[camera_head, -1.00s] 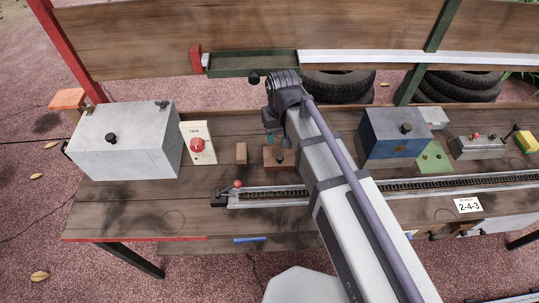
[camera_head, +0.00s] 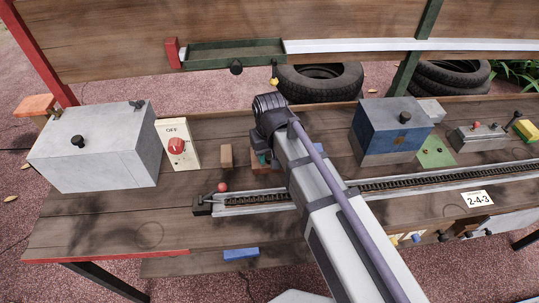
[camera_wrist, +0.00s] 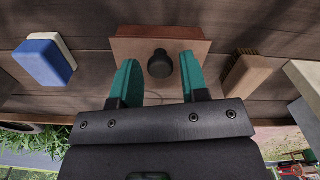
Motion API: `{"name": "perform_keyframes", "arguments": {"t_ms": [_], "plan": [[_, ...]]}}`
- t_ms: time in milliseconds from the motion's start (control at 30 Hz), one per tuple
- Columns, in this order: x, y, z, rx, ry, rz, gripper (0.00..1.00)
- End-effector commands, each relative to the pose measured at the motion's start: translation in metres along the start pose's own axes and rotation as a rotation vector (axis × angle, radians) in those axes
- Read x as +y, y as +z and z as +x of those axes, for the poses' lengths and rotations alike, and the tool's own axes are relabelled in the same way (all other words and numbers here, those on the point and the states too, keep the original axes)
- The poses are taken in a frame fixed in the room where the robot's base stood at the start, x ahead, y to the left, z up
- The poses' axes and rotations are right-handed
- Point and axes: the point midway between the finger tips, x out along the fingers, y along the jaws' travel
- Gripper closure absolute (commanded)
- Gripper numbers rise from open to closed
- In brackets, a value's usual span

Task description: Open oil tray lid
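A reddish-brown box (camera_wrist: 160,44) with a black round knob (camera_wrist: 160,64) on top is in the wrist view; I take it for the oil tray and its lid, which looks closed. My gripper (camera_wrist: 159,77) is open. Its two teal fingers stand on either side of the knob, with a gap on each side. In the head view the box is mostly hidden behind my arm, and a teal finger shows beside it.
A wooden block (camera_head: 226,155) stands left of the box, then a switch panel (camera_head: 178,145) and a grey box (camera_head: 95,147). A blue box (camera_head: 392,130) stands right. A chain rail (camera_head: 255,200) runs in front; a green tray (camera_head: 230,53) hangs behind.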

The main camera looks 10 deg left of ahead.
Motion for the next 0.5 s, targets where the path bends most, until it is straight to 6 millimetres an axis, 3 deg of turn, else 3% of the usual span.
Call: {"name": "perform_keyframes", "arguments": {"t_ms": [67, 400, 500], "plan": [[0.0000, 0.0000, 0.0000, 0.000, 0.000, 0.000, 0.67], [0.0000, 0.0000, 0.0001, 0.000, 0.000, 0.000, 0.99], [0.0000, 0.0000, 0.0001, 0.000, 0.000, 0.000, 1.00]]}}
